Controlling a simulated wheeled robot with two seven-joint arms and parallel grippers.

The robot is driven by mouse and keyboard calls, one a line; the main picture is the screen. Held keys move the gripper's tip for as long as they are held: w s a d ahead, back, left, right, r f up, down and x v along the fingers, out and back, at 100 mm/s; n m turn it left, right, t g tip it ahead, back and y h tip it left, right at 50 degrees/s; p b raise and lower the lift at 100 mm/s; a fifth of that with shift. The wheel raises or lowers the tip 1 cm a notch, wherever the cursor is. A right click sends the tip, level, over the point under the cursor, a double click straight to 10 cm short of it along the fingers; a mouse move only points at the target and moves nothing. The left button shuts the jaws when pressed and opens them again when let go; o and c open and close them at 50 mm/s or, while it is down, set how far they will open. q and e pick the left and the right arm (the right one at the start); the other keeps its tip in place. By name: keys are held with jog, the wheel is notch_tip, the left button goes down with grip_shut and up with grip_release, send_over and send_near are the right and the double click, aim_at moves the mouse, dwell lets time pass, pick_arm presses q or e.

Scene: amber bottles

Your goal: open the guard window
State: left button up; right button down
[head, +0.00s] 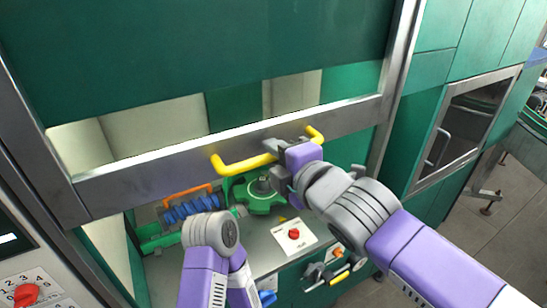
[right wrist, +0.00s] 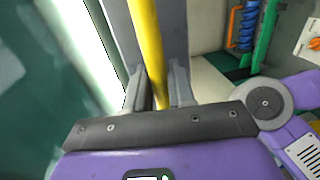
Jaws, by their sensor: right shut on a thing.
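The guard window (head: 130,172) is a wide metal-framed pane across the machine front in the head view. Its grey lower rail carries a yellow handle (head: 232,166). The machine's inside shows below the rail. My right gripper (head: 285,155) is at the right part of the handle. In the right wrist view the yellow handle (right wrist: 147,45) runs between the two fingers of my right gripper (right wrist: 158,88), which are shut on it. My left arm's purple and grey links show at the bottom of the head view; its gripper is not in view.
Below the rail are a green star-shaped wheel (head: 258,194), a blue screw (head: 190,208) and a red knob on a white plate (head: 294,234). A control panel (head: 28,290) stands at the lower left. A glazed cabinet door (head: 468,125) is at the right.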

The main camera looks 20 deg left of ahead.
jog(key=shift+r+p, duration=0.8)
jog(key=shift+r, duration=0.6)
jog(key=c, duration=1.1)
grip_release()
jog(key=shift+f, duration=0.1)
jog(key=shift+d, duration=0.1)
jog(key=shift+p+v, duration=0.9)
jog(key=shift+v, duration=2.8)
